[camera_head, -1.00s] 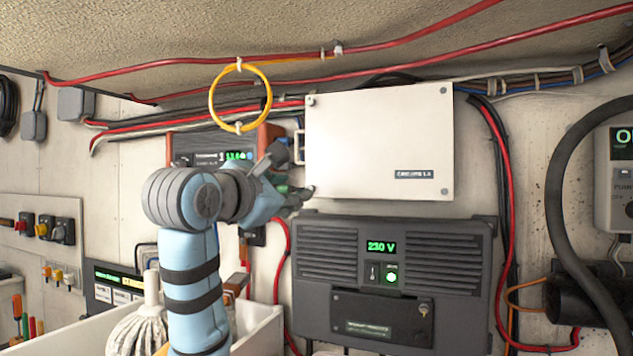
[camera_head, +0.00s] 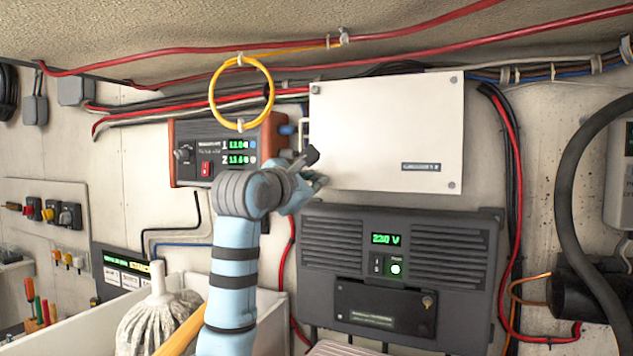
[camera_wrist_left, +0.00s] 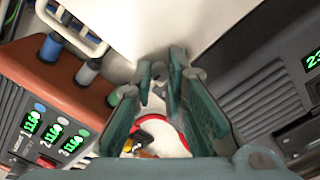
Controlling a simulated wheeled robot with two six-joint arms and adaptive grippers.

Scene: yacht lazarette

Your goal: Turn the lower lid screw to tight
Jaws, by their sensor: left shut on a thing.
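The white lid (camera_head: 388,135) is a flat box cover on the wall, with small grey screws at its corners: upper left (camera_head: 316,89), upper right (camera_head: 452,80) and lower right (camera_head: 451,185). My left gripper (camera_head: 316,181) is at the lid's lower left corner, shut on the lower lid screw, which its fingers mostly hide. In the left wrist view the gripper's green fingers (camera_wrist_left: 162,82) reach to the lid's edge, close together around a small grey piece. How far the screw is turned cannot be seen. My right gripper is not in view.
A grey inverter (camera_head: 455,255) reading 230 V sits just below the lid. An orange-and-black display unit (camera_head: 222,126) is close on the left. A yellow cable loop (camera_head: 216,98) hangs above the arm. A mop (camera_head: 160,310) stands in a white bin at lower left.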

